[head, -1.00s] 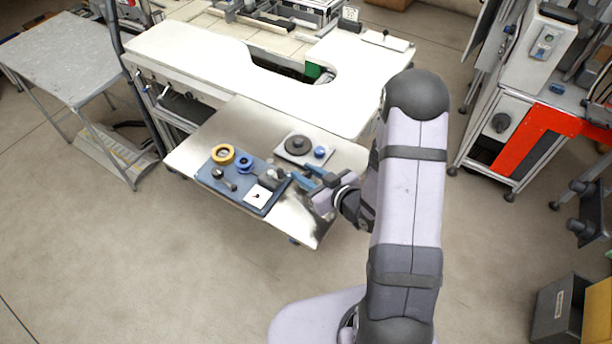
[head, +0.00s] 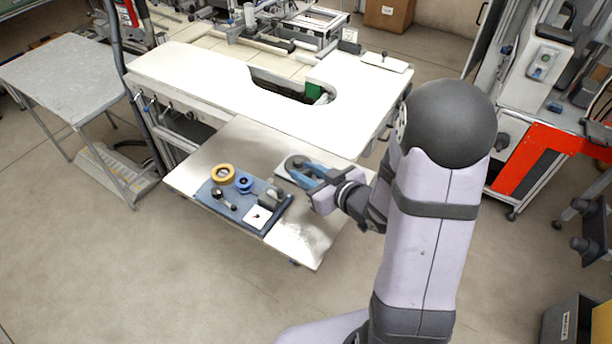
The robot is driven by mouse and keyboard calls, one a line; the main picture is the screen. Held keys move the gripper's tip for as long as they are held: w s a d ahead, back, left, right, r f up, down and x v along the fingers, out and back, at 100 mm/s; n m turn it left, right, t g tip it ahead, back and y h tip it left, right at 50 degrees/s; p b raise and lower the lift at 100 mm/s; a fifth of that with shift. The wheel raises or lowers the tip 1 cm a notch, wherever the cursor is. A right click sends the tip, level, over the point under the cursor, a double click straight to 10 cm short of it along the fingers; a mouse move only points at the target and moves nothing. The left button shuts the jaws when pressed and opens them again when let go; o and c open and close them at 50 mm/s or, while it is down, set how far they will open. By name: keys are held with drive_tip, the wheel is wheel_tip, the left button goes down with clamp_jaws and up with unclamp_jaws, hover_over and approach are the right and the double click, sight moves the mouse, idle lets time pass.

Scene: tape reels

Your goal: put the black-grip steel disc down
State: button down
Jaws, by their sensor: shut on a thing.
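My gripper (head: 304,172), with blue fingers, is over the pale plate (head: 284,176) on the steel table top. It is shut on the black-grip steel disc, which is too small and too covered by the fingers to make out clearly. A dark round reel (head: 294,161) shows on the plate just beyond the fingertips. I cannot tell whether the held disc touches anything below it.
Bare steel (head: 305,235) is free at the front right. A white workbench (head: 200,65) stands behind.

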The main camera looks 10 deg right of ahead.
drive_tip(key=shift+y, duration=0.3)
drive_tip(key=w+a+f+b, duration=0.1)
drive_tip(key=w, duration=0.4)
drive_tip(key=w+a+b, duration=0.2)
drive_tip(key=w, duration=0.3)
drive_tip(key=w+a+f+b, duration=0.1)
drive_tip(key=w+b, duration=0.1)
drive_tip(key=w, duration=0.3)
drive_tip(key=shift+a+f, duration=0.35)
drive_tip(key=shift+a, duration=0.05)
wheel_tip(320, 180, up, 2)
drive_tip(key=r+b, duration=0.1)
drive_tip(key=b, duration=0.2)
hover_over(245, 149)
drive_tip(key=d, duration=0.1)
drive_tip(key=a+h, duration=0.1)
drive_tip(key=shift+f, duration=4.95)
drive_tip(key=shift+f, duration=0.1)
